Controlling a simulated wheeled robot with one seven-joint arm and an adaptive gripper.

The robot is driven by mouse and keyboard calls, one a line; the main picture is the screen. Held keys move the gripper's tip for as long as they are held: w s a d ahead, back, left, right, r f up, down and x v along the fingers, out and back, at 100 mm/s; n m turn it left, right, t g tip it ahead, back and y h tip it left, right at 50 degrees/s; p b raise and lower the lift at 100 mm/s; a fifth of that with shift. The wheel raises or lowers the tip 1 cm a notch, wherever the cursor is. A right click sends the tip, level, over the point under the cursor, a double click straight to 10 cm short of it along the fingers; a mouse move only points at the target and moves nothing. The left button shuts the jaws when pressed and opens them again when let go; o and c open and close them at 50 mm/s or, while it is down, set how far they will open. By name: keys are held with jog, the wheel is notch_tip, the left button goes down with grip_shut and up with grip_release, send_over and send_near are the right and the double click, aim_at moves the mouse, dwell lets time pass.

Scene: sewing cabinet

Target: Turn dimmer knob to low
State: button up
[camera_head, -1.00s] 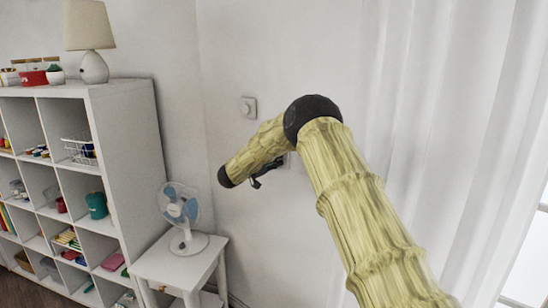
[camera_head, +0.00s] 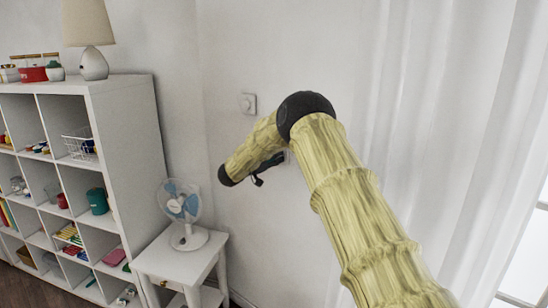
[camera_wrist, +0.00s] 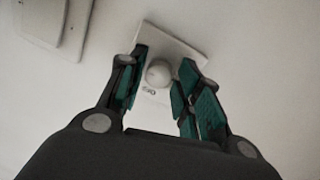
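My gripper (camera_wrist: 159,72) is open, with one teal-padded finger on each side of the knob in the picture. I see no finger touching it, and the depth gap is unclear. In the head view my gripper (camera_head: 258,179) is mostly hidden behind my arm.
Larger flat wall plates (camera_wrist: 52,22) are at the wrist view's upper left. A white side table (camera_head: 180,262) with a fan (camera_head: 183,212) stands below left. A cube shelf (camera_head: 130,150) is at the left. A white curtain (camera_head: 440,120) hangs at the right.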

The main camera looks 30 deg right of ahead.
jog(key=shift+o, duration=0.6)
jog(key=shift+r, duration=0.1)
jog(key=v, duration=1.2)
jog(key=shift+w, duration=0.1)
